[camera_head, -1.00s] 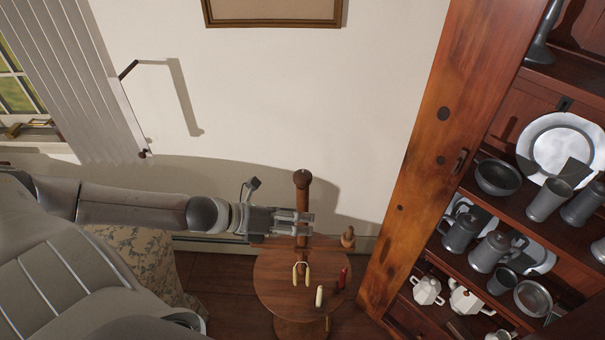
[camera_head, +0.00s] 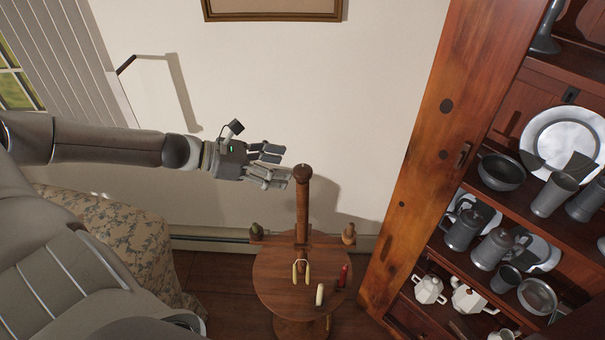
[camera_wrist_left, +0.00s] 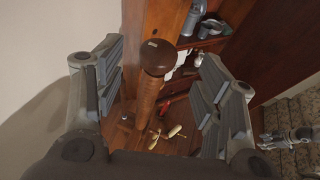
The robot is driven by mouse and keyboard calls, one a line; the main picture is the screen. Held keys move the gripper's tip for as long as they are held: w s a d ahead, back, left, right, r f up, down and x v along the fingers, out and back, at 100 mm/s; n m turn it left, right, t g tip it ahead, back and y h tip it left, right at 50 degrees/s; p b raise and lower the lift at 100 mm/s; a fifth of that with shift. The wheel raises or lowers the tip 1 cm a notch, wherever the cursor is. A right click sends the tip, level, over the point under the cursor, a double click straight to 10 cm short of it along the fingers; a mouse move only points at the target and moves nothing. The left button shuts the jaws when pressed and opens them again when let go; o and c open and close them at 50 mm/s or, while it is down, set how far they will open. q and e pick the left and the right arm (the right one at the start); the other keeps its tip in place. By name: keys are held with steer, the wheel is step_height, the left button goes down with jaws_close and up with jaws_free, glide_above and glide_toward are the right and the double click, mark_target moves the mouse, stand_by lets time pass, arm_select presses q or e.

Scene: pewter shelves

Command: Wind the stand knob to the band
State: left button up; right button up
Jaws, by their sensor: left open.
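The wooden stand (camera_head: 303,215) rises upright from a small round table, with ridges along its post. Its dark round knob (camera_head: 302,173) tops the post and also shows in the left wrist view (camera_wrist_left: 157,57). I cannot make out a distinct band. My left gripper (camera_head: 279,166) is open and empty, just left of the knob at about its height. In the left wrist view its fingers stand apart on both sides of the picture, with the knob beyond and between them. A small grey jointed shape (camera_wrist_left: 288,138) at the right edge may be my right gripper; its jaws are unclear.
The round table (camera_head: 275,280) holds a yellow forked piece (camera_head: 301,272), a cream peg (camera_head: 320,294) and a red peg (camera_head: 343,277). Pewter-filled shelves (camera_head: 535,220) with a wooden side panel (camera_head: 425,130) stand at right. A floral-covered seat (camera_head: 120,240) is at left. Space above the knob is clear.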

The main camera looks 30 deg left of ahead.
mark_target(299, 168)
arm_select(q)
steer(key=shift+b+x, duration=0.45)
steer(key=shift+x, duration=0.35)
steer(key=shift+b+x, duration=0.6)
steer(key=shift+x, duration=0.25)
steer(key=shift+w+d+f, duration=0.1)
steer(key=shift+w+d, duration=0.15)
steer(key=shift+w, duration=0.05)
steer(key=shift+w+d, duration=0.1)
steer(key=shift+w, duration=0.1)
steer(key=shift+w+d+f+p, duration=0.3)
steer(key=shift+w+d+p, duration=0.15)
steer(key=shift+p, duration=0.25)
steer(key=shift+w+d+f, duration=0.2)
steer(key=shift+d, duration=0.05)
arm_select(e)
steer(key=shift+f, duration=0.65)
steer(key=shift+d, duration=0.1)
